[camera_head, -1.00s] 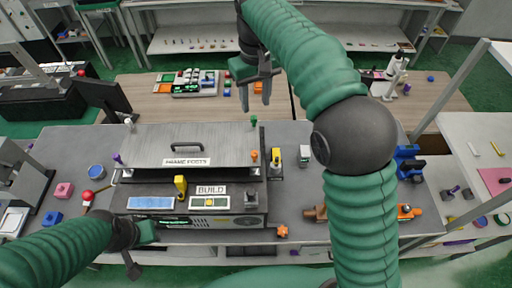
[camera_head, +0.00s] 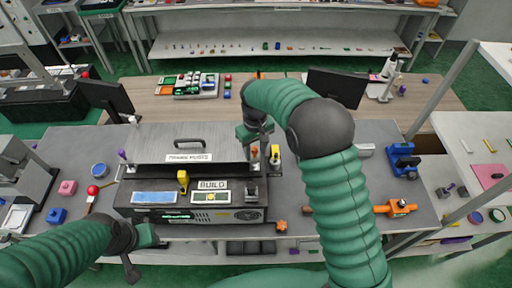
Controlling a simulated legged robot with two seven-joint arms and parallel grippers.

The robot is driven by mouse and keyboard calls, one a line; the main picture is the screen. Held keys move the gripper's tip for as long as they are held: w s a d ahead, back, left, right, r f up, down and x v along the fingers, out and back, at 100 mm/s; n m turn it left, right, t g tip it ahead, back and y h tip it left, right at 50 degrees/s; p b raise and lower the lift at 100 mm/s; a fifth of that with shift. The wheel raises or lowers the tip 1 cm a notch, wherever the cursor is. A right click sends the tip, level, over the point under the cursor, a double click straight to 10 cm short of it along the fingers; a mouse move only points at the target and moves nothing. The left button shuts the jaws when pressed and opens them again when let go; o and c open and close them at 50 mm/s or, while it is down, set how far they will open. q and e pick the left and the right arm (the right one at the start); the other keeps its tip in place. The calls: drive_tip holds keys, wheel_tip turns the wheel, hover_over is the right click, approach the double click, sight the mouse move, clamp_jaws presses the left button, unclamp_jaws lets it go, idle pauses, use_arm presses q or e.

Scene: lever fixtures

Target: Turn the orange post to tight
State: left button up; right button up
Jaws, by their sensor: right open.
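The orange post (camera_head: 254,153) stands at the right front corner of the grey lid labelled FRAME POSTS (camera_head: 187,157), on the machine in the middle of the table. My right gripper (camera_head: 257,151) is open and points down right at the orange post. Its fingers overlap the post in the camera_head view, and I cannot tell if they touch it. A purple post (camera_head: 121,154) and a white post (camera_head: 132,119) stand at the lid's left corners. The green post is hidden behind my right gripper. My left gripper (camera_head: 148,237) is low at the left front, its jaws unclear.
A yellow-and-black tool (camera_head: 274,155) stands close to the right of the orange post. A yellow lever (camera_head: 183,180) rises from the machine's front. An orange star-shaped knob (camera_head: 281,225) lies near the table's front edge. Blue and pink blocks lie at the left.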

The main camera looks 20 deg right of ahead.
drive_tip(key=shift+w+a+f, duration=0.15)
drive_tip(key=shift+a+f, duration=0.05)
drive_tip(key=shift+w+a+f, duration=0.15)
drive_tip(key=shift+w, duration=0.15)
drive_tip(key=shift+s+d, duration=0.2)
drive_tip(key=shift+d, duration=0.3)
drive_tip(key=c, duration=0.7)
clamp_jaws()
use_arm(q)
drive_tip(key=shift+w+a+f, duration=0.1)
drive_tip(key=shift+w+a, duration=0.15)
drive_tip(key=shift+w, duration=0.05)
use_arm(e)
drive_tip(key=shift+a, duration=0.2)
